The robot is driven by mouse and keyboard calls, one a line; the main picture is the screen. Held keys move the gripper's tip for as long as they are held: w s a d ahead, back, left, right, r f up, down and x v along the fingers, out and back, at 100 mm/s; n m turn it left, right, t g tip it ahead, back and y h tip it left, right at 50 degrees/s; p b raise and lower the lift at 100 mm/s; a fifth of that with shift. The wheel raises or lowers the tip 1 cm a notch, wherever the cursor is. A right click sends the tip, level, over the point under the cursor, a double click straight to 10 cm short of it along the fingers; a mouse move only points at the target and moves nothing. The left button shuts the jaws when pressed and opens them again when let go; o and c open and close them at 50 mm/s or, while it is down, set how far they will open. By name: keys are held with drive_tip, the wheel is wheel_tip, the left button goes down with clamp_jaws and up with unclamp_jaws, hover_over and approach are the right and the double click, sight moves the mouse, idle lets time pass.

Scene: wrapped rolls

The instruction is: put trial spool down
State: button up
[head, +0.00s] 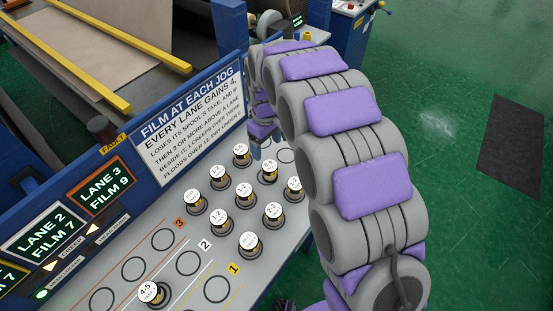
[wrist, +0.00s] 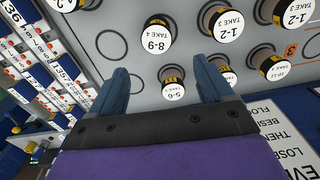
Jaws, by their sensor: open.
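Several short spools with white labelled caps stand upright on a grey panel. None is plainly marked as the trial spool. A spool labelled 4-5 (head: 153,294) stands apart at the near end of the panel. The others are grouped farther back, including one labelled 2-3 (head: 272,212). In the wrist view my gripper (wrist: 163,77) is open. A 5-6 spool (wrist: 173,91) shows between its fingers, nearer the right finger, with no clear contact. An 8-9 spool (wrist: 158,40) stands beyond the fingertips. In the head view my arm partly hides the gripper near the panel's far end.
Empty marked rings, such as one in lane 3 (head: 163,239), fill the near part of the panel (head: 120,255). A sign (head: 190,125) and lane displays (head: 101,188) rise along its left. A rack of numbered tags (wrist: 60,75) shows at left in the wrist view.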

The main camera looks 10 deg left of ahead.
drive_tip(key=s+d+r+m, duration=0.3)
drive_tip(key=s+d+r, duration=0.2)
drive_tip(key=d, duration=0.5)
drive_tip(key=s+d+r+m, duration=0.3)
drive_tip(key=s+d+r, duration=0.25)
drive_tip(key=d, duration=0.45)
drive_tip(key=s+d+m+g, duration=0.1)
drive_tip(key=s+d+m, duration=0.2)
drive_tip(key=s, duration=0.8)
drive_tip(key=s+d+m, duration=0.3)
drive_tip(key=s+d, duration=0.5)
drive_tip(key=s, duration=0.4)
drive_tip(key=shift+f+m+g, duration=0.25)
drive_tip(key=shift+m+g, duration=0.05)
drive_tip(key=shift+g, duration=0.1)
drive_tip(key=shift+a, duration=0.3)
